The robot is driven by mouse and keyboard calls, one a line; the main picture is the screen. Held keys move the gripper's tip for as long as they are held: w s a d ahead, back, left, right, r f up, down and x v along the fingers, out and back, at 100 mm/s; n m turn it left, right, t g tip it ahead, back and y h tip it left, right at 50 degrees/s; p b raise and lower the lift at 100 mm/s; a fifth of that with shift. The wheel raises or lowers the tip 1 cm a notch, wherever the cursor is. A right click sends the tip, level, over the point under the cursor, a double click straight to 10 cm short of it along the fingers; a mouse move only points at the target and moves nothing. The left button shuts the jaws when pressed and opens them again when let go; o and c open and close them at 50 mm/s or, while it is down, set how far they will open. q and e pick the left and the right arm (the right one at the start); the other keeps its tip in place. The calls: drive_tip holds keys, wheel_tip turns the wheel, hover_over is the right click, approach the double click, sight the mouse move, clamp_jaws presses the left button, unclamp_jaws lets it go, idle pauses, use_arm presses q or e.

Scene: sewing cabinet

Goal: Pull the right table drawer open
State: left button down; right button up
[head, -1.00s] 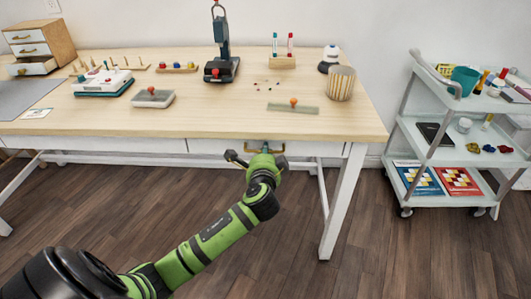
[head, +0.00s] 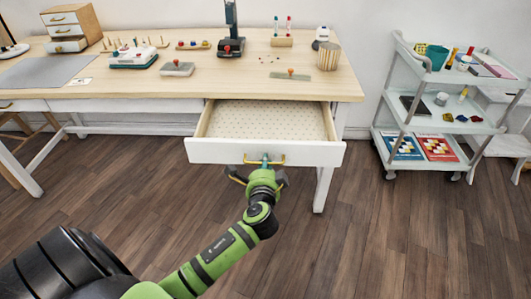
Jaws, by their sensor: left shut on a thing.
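The right table drawer (head: 222,150) is pulled well out from under the wooden table (head: 130,82). Its white front faces me, and its inside has a pale dotted lining and looks empty. A brass handle (head: 279,158) is fixed at the middle of the drawer front. My left gripper (head: 264,161) is at this handle and shut on it, partly covering it. The arm reaches up to it from the lower left. My right gripper is not in view.
A white cart (head: 398,125) with several items stands right of the table. A table leg (head: 323,190) stands behind the drawer's right side. A striped cup (head: 328,56) is near the table's right edge. The wooden floor (head: 400,235) in front is clear.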

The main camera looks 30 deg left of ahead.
use_arm(q)
drive_tip(key=shift+f+p+v, duration=0.15)
drive_tip(key=shift+v, duration=0.65)
drive_tip(key=shift+f+p+v, duration=0.15)
drive_tip(key=shift+f+v, duration=0.05)
drive_tip(key=shift+v, duration=0.65)
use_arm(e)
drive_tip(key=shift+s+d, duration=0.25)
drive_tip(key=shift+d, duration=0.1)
use_arm(q)
drive_tip(key=c, duration=1.5)
unclamp_jaws()
drive_tip(key=shift+s, duration=0.1)
drive_tip(key=v, duration=1.2)
